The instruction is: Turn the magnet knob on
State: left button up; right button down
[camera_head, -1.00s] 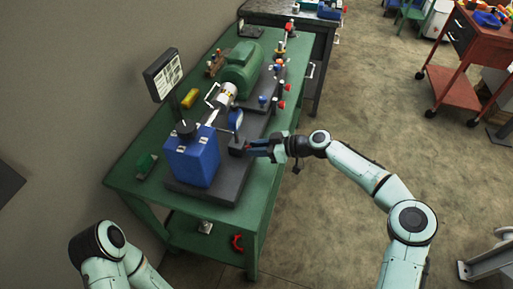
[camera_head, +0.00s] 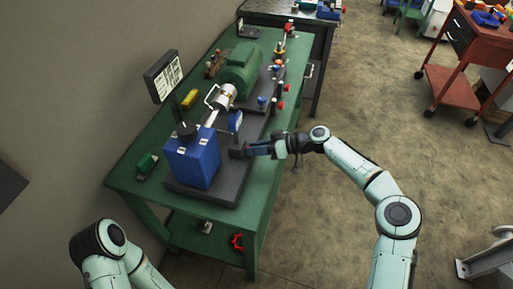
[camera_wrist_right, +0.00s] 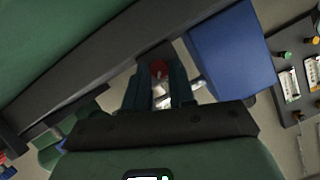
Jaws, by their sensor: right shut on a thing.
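A dark block, which looks like the magnet base (camera_head: 236,153), stands at the front edge of the machine bed on the green table. A small blue dial gauge (camera_head: 235,121) sits just behind it. My right gripper (camera_head: 249,151) reaches in from the right with its fingertips at the block. In the right wrist view a red round knob (camera_wrist_right: 160,68) sits between the two fingers, on the dark block. My right gripper (camera_wrist_right: 160,82) is shut on this knob. The knob is hidden by the fingers in the head view. My left gripper is out of view.
A blue box (camera_head: 193,160) stands left of the block; it also shows in the right wrist view (camera_wrist_right: 232,55). A green motor housing (camera_head: 240,68) and red-tipped levers (camera_head: 280,105) are behind, along the green table (camera_head: 140,200).

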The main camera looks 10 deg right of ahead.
jog(key=c, duration=0.9)
grip_release()
jog(key=shift+c, duration=0.2)
jog(key=v, duration=1.3)
jog(key=shift+d+b, duration=0.2)
jog(key=shift+b, duration=0.1)
jog(key=shift+r, duration=0.1)
